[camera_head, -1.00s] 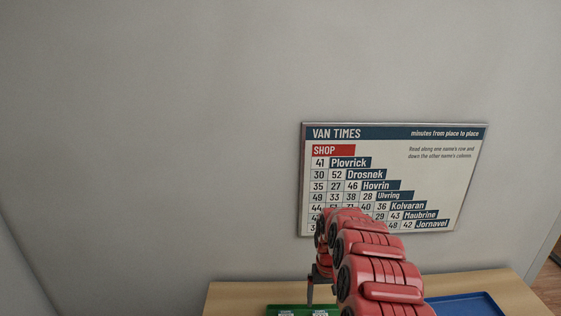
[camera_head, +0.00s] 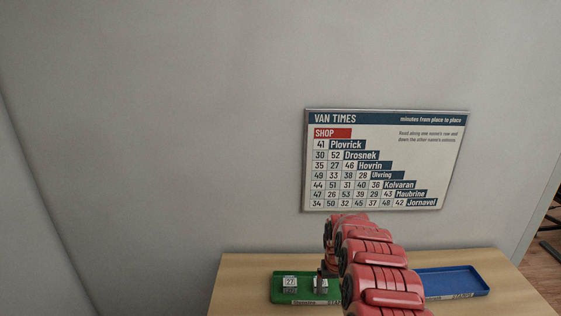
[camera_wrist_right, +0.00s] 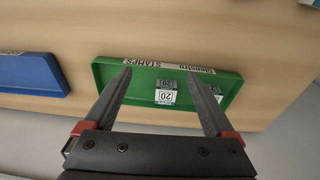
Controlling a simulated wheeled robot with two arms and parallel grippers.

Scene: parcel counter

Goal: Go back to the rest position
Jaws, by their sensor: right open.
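My right arm reaches over the counter in the head view, and its gripper (camera_head: 322,278) is mostly hidden by my red arm, above the green tray (camera_head: 306,300). In the right wrist view the two fingers of this gripper (camera_wrist_right: 160,78) are apart, with nothing held between them. Beyond them lies the green tray (camera_wrist_right: 220,93) with small number-faced stamps (camera_wrist_right: 166,92) in it. One stamp (camera_head: 290,283) reads 27 in the head view. My left gripper is in neither view.
A wooden counter (camera_head: 245,285) stands against a grey wall. A blue tray (camera_head: 455,281) lies on its right part; it also shows in the right wrist view (camera_wrist_right: 30,75). A Van Times board (camera_head: 420,150) hangs on the wall above.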

